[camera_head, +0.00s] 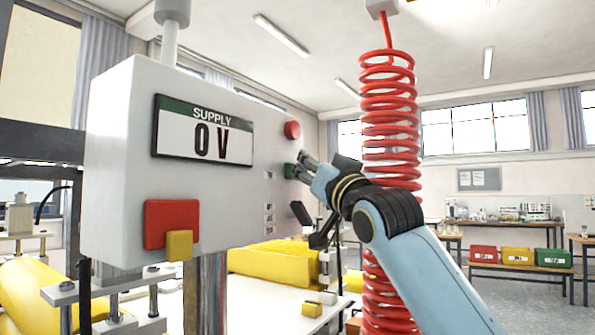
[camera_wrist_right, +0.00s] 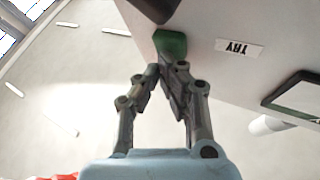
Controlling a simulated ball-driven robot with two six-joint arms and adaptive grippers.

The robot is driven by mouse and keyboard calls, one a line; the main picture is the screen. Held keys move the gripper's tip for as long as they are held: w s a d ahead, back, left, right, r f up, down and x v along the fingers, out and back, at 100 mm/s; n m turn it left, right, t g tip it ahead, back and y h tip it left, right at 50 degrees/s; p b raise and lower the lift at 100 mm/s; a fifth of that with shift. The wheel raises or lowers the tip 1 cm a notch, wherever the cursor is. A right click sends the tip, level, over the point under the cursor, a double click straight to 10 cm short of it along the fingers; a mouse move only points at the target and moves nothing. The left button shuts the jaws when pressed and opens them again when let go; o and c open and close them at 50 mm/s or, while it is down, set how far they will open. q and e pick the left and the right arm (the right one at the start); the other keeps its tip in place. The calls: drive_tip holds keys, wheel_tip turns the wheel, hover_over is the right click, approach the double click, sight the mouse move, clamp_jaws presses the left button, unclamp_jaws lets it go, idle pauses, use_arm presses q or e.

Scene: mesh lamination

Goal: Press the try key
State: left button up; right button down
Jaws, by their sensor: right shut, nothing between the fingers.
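The green try key (camera_head: 289,171) sticks out of the right side of the grey supply box (camera_head: 120,130). In the right wrist view the same green key (camera_wrist_right: 172,44) lies just beyond my fingertips, beside a white label reading TRY (camera_wrist_right: 239,47). My right gripper (camera_head: 304,166) is shut and empty, with its tips at or very close to the key. It also shows in the right wrist view (camera_wrist_right: 160,72), where one finger overlaps the key's edge. I cannot tell whether they touch or whether the key is pushed in. My left gripper is out of view.
A red round button (camera_head: 292,130) sits above the key. The box display (camera_head: 203,131) reads SUPPLY 0 V. A red coiled hose (camera_head: 388,110) hangs behind my right arm. A red block (camera_head: 171,222) and a yellow tab (camera_head: 179,245) are on the box's front.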

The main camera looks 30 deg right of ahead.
drive_tip(key=shift+s+d, duration=0.1)
idle(0.3)
drive_tip(key=shift+s+d, duration=0.4)
drive_tip(key=shift+s, duration=0.3)
drive_tip(key=s+d, duration=0.1)
drive_tip(key=s+b, duration=0.1)
drive_tip(key=s, duration=0.1)
drive_tip(key=s+d+b, duration=0.1)
drive_tip(key=shift+s+d, duration=0.2)
drive_tip(key=shift+d, duration=0.1)
idle(0.6)
